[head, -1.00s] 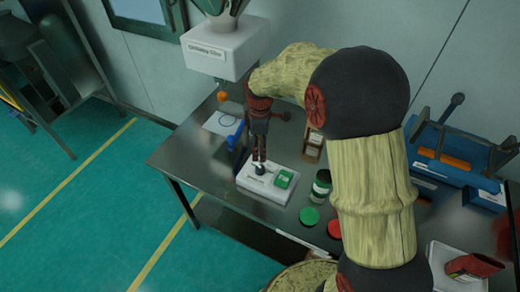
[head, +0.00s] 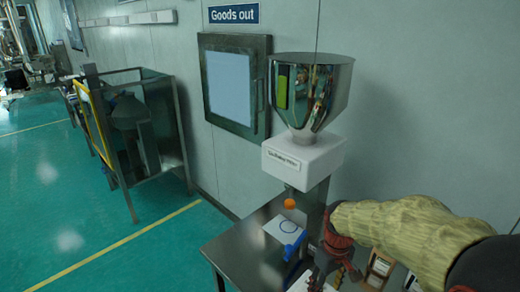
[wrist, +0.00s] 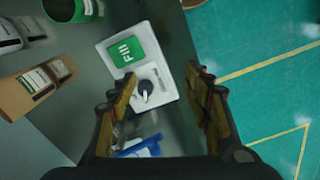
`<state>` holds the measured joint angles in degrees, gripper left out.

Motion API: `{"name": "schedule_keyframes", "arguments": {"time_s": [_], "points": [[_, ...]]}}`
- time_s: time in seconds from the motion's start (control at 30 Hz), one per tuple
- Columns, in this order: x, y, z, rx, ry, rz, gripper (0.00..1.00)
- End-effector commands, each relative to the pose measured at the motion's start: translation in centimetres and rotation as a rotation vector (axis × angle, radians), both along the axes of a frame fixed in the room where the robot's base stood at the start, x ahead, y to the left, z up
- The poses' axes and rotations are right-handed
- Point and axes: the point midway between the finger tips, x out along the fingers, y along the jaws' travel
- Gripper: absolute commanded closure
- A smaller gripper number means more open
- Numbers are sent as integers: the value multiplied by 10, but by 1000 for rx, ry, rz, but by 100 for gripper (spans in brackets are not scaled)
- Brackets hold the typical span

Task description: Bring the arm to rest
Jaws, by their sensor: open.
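My gripper (wrist: 160,78) is open and empty in the wrist view, its two fingers wide apart. It points down over a white control box (wrist: 112,50) with a green Fill button (wrist: 125,51) and a dark knob (wrist: 146,88), which shows between the fingers. In the head view my gripper (head: 318,276) hangs from my arm at the lower edge, by the metal table (head: 235,258). Its fingertips are partly cut off there. Whether it touches the knob cannot be told.
A filler with a steel hopper (head: 312,88) and white body (head: 303,160) stands close behind my gripper. A blue part (wrist: 140,146) lies near the box. Green floor (head: 60,190) is open.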

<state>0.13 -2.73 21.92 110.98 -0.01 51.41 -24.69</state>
Motion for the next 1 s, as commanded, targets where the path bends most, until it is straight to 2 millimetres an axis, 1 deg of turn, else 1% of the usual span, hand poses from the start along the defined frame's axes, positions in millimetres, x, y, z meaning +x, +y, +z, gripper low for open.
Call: {"name": "schedule_keyframes", "arguments": {"time_s": [0.03,0.1,0.17,0.3,0.5,0.6,0.7,0.83,0.9,1.0], "points": [[-14,0,14,-1,-22,-56,51],[-33,0,31,0,-51,-143,51],[-50,0,46,3,-82,-211,51],[-89,1,75,18,-161,-343,51],[-139,1,108,53,-293,-433,51],[-156,1,122,68,-363,-430,51],[-167,1,135,82,-427,-427,51],[-171,1,153,96,-492,-424,51],[-172,1,158,99,-507,-423,51],[-172,1,158,100,-510,-423,51]]}}
